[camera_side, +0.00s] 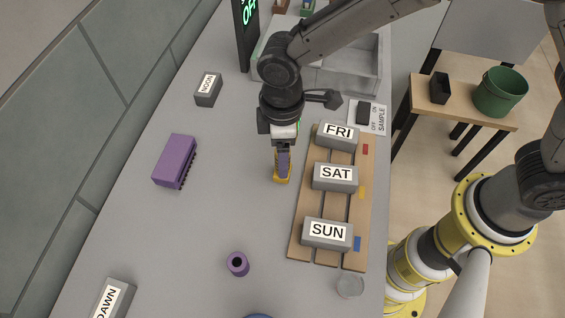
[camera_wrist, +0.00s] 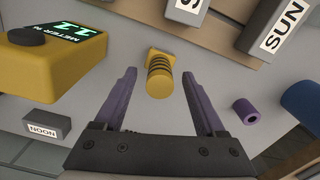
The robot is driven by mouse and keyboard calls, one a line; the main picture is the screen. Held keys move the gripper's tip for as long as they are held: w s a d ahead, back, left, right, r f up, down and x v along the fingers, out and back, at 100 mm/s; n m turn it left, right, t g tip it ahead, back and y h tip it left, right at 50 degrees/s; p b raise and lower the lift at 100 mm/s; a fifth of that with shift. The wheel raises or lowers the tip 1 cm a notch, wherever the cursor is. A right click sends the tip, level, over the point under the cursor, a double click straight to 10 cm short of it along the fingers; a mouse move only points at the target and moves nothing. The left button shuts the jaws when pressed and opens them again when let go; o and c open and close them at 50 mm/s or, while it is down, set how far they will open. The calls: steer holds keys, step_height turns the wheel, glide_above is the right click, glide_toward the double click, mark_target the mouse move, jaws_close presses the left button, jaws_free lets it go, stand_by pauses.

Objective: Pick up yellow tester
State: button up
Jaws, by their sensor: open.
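A small yellow tester with dark ribs around its grip (camera_wrist: 160,78) shows in the wrist view, between and just beyond the tips of my fingers. In the side view the yellow tester (camera_side: 282,178) stands on the grey table, left of the SAT brick, partly hidden by my gripper. My gripper (camera_wrist: 158,72) is open and points down over it, one finger on each side, with gaps visible in the wrist view. In the side view my gripper (camera_side: 284,160) is directly above and around the tester's top; contact cannot be told there.
A wooden rack (camera_side: 297,250) holds grey FRI (camera_side: 338,142), SAT (camera_side: 335,183) and SUN (camera_side: 327,240) bricks at right. A purple block (camera_side: 175,166), NOON brick (camera_side: 208,84) and purple ring (camera_side: 237,270) lie around. A yellow meter box (camera_wrist: 50,65) fills the wrist view's upper left.

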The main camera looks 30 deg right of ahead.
steer(key=shift+f, duration=0.5)
jaws_close()
steer(key=shift+r, duration=0.15)
steer(key=shift+r, duration=0.65)
steer(key=s+d+r, duration=0.9)
steer(key=s+r, duration=0.1)
steer(key=r, duration=0.1)
steer(key=shift+s+d+r, duration=0.2)
